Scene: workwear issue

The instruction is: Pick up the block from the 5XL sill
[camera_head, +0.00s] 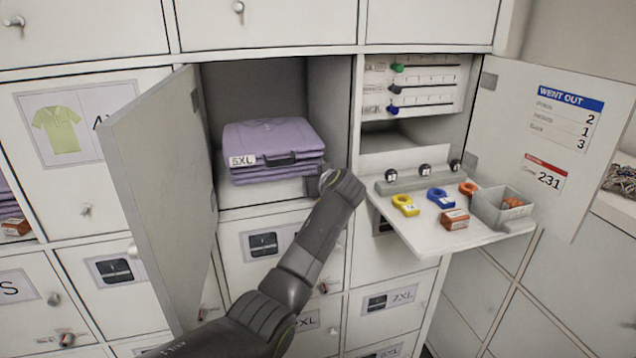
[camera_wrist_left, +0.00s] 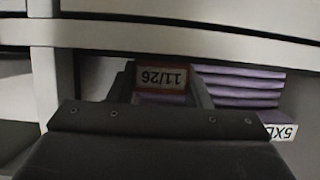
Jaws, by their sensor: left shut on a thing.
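The open 5XL compartment holds a stack of folded purple garments (camera_head: 270,150) with a 5XL label, also seen in the left wrist view (camera_wrist_left: 240,85). Its sill (camera_head: 262,207) runs below the stack. My left gripper (camera_wrist_left: 163,84) is at the right end of this sill, in front of the compartment's right side. It is shut on a block (camera_wrist_left: 162,76) with an orange-edged label reading 11/26, upside down in the left wrist view. In the head view my wrist hides most or all of the block. I cannot tell if it still touches the sill. My right gripper is not in view.
The compartment's open door (camera_head: 160,190) stands left of my arm. At right, a fold-down shelf (camera_head: 480,235) carries yellow, blue and orange rings, an orange-brown block (camera_head: 455,219) and a grey bin (camera_head: 500,207). Another open door (camera_head: 545,140) with notices stands beyond it.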

